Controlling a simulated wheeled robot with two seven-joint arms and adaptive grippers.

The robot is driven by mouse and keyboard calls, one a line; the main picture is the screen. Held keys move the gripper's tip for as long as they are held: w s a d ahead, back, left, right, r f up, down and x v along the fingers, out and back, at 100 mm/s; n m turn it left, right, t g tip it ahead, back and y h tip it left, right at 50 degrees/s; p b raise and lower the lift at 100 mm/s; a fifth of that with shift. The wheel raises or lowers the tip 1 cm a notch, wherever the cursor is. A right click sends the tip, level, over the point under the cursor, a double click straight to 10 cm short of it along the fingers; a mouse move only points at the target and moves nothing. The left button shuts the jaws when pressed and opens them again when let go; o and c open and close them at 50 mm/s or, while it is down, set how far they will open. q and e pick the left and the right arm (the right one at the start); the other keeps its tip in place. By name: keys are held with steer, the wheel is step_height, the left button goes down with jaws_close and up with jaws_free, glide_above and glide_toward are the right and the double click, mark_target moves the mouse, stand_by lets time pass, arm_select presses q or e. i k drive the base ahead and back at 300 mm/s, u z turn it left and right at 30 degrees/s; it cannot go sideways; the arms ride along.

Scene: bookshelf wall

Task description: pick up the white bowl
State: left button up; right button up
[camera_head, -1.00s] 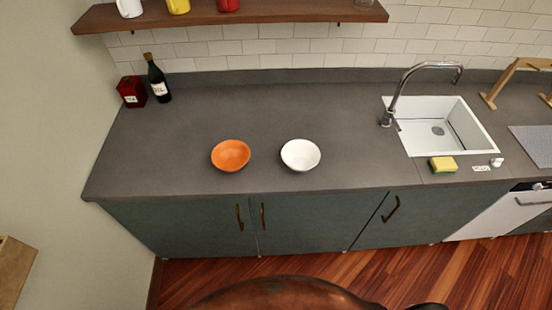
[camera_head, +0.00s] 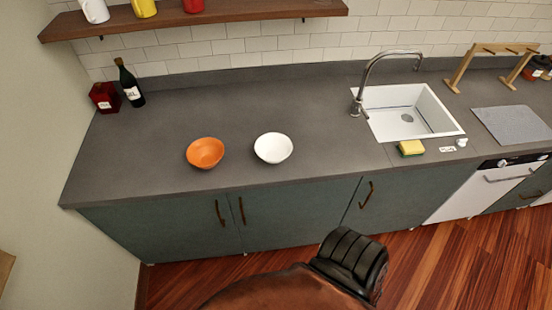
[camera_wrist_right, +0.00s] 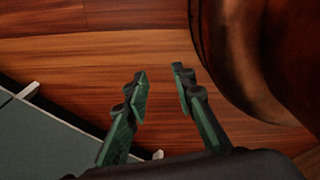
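The white bowl (camera_head: 273,148) stands upright on the grey counter (camera_head: 330,130), just right of an orange bowl (camera_head: 205,152) and apart from it. It looks empty. In the right wrist view my right gripper (camera_wrist_right: 159,78) has its two green-and-black fingers apart, with nothing between them. It is over the wooden floor, away from the bowl, and no bowl shows in that view. The fingers of my right gripper do not show in the head view. My left gripper is in neither view.
A sink (camera_head: 408,112) with a tall faucet (camera_head: 378,75) and a sponge (camera_head: 411,148) are to the right. A dark bottle (camera_head: 129,86) and red box (camera_head: 104,98) stand back left. A shelf (camera_head: 200,22) with mugs hangs above. The counter around the bowls is clear.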

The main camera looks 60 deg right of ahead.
mark_target(271, 147)
steer(key=k, duration=0.7)
steer(key=z, duration=1)
steer(key=i, duration=0.5)
steer(key=z, duration=0.05)
